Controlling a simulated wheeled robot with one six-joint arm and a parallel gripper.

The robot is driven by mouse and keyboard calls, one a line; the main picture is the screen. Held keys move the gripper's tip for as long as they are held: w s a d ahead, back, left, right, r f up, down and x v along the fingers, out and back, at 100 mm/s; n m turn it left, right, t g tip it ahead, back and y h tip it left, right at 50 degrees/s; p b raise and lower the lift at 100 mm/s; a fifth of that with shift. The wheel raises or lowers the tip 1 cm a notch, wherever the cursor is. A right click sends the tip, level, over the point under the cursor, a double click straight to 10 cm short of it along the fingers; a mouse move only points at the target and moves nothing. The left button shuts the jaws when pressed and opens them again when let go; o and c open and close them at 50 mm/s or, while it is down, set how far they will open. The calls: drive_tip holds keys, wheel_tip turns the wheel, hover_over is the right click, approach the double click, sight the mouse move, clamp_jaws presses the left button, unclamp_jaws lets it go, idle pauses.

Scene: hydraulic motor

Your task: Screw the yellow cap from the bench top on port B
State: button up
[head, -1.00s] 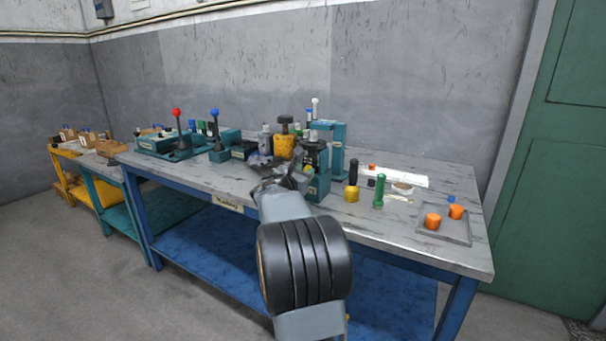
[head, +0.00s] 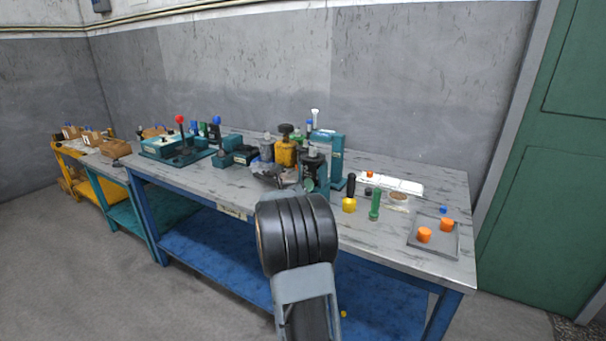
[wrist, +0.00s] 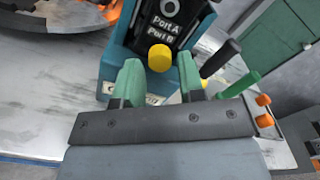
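In the wrist view a yellow cap (wrist: 159,58) sits at the front of a teal block, directly below the "Port B" label (wrist: 160,37). I cannot tell whether it is seated on the port. My gripper (wrist: 158,64) is open, its two green fingers on either side of the cap with gaps showing; its tips are close to the cap. The open round Port A (wrist: 169,7) is above. The teal block (head: 314,172) also shows in the head view, where my wrist hides my fingers and the cap.
A black-handled tool with a yellow base (head: 349,204) and a green tool (head: 375,205) stand right of the block. Orange caps (head: 424,235) lie on a grey tray (head: 430,248) at the right. A dark pan (wrist: 40,35) lies left of the block. A small yellow spot (head: 343,314) shows below the bench.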

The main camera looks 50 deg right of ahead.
drive_tip(key=shift+f+n, duration=0.1)
drive_tip(key=shift+n, duration=0.6)
drive_tip(key=shift+p, duration=0.3)
clamp_jaws()
drive_tip(key=shift+m+b, duration=0.3)
drive_tip(key=shift+b, duration=0.15)
drive_tip(key=m+b, duration=0.5)
drive_tip(key=b, duration=0.1)
idle(0.4)
